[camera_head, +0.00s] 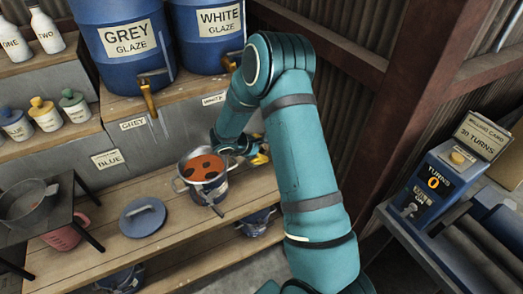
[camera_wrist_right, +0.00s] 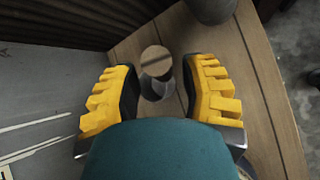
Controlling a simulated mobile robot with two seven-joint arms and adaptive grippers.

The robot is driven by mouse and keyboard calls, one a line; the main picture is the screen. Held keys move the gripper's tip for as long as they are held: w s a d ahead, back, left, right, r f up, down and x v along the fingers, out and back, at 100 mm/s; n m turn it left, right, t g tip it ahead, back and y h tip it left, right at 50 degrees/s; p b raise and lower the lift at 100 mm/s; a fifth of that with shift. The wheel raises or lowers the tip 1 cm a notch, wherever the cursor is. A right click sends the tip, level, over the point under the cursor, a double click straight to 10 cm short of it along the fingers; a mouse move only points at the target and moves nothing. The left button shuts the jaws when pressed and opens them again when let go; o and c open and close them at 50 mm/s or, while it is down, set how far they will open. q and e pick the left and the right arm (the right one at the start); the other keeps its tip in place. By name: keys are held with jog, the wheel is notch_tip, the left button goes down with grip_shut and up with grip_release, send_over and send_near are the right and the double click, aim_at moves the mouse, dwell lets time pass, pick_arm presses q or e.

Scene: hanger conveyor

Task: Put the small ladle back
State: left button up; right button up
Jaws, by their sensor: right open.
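My right gripper (camera_head: 262,156) reaches down to the wooden shelf, just right of a metal pot (camera_head: 178,184) of orange-brown liquid with dark patches. In the right wrist view my right gripper (camera_wrist_right: 160,95) is open, its yellow-padded fingers wide apart. Between and beyond them is a small grey metal thing (camera_wrist_right: 157,90) with a round, wood-toned face, apart from both fingers; I cannot tell whether it is the small ladle. In the head view a thin handle-like piece (camera_head: 215,208) slants down at the pot's front. My left gripper is not in view.
A blue lid (camera_head: 142,216) lies on the shelf left of the pot. Blue GREY (camera_head: 124,41) and WHITE (camera_head: 211,30) glaze barrels with taps stand above. A dark stand with a pan (camera_head: 27,203) is at left, a turns counter (camera_head: 433,187) at right.

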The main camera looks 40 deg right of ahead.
jog(key=p+v, duration=0.1)
jog(key=v, duration=1)
